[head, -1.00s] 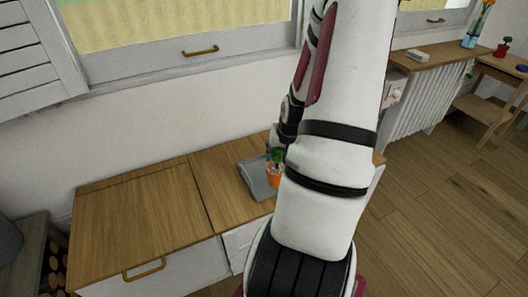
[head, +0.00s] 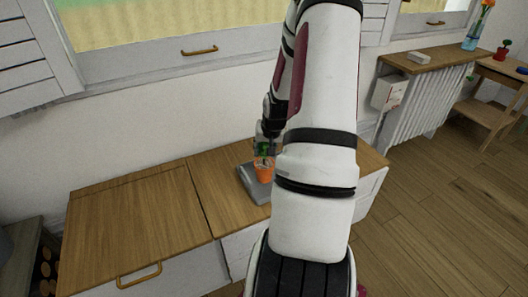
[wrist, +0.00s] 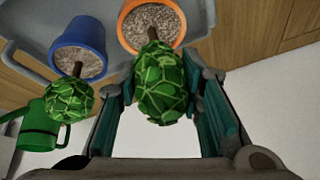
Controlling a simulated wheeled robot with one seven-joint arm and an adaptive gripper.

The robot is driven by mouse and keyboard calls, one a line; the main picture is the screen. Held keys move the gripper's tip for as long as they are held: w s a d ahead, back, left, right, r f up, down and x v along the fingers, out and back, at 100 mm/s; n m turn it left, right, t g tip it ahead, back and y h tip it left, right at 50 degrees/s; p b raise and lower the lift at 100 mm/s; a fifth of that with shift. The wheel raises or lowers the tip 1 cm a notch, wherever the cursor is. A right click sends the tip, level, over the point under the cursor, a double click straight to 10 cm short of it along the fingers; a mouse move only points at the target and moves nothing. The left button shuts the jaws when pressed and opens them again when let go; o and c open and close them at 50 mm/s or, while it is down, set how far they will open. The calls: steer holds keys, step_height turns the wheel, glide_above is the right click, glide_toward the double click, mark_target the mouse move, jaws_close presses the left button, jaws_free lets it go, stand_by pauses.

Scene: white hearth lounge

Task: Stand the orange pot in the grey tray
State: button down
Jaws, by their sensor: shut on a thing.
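The orange pot (head: 263,172) holds a green plant and appears upright over the grey tray (head: 250,193) in the head view. I cannot tell whether its base touches the tray. In the wrist view, my gripper's fingers (wrist: 163,85) flank the plant, close to the rim of the orange pot (wrist: 180,38). The grey tray (wrist: 30,58) shows behind the pots there. My arm hides the tray's right part in the head view.
A green watering can (wrist: 40,128) is at the far left. The wooden cabinet top (head: 135,220) left of the tray is clear.

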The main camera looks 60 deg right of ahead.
steer(key=shift+f, duration=0.35)
steer(key=c, duration=1.1)
jaws_free()
steer(key=shift+r, duration=0.1)
steer(key=p+v, duration=0.5)
steer(key=v, duration=0.7)
steer(key=a+r+n+g, duration=0.1)
steer(key=a+r+n, duration=0.2)
steer(key=a+r, duration=0.55)
steer(key=a+r+n+g, duration=0.15)
steer(key=a+r, duration=0.45)
steer(key=a, duration=0.6)
steer(key=s+a+r+n+y, duration=0.1)
steer(key=s+a+r+n, duration=0.2)
steer(key=s+a, duration=0.5)
steer(key=s+a+r+n+y, duration=0.1)
steer(key=s+a+r+n, duration=0.2)
steer(key=s+a, duration=0.5)
steer(key=shift+s+a+r+y, duration=0.3)
steer(key=shift+s+a, duration=0.1)
steer(key=shift+a, duration=0.4)
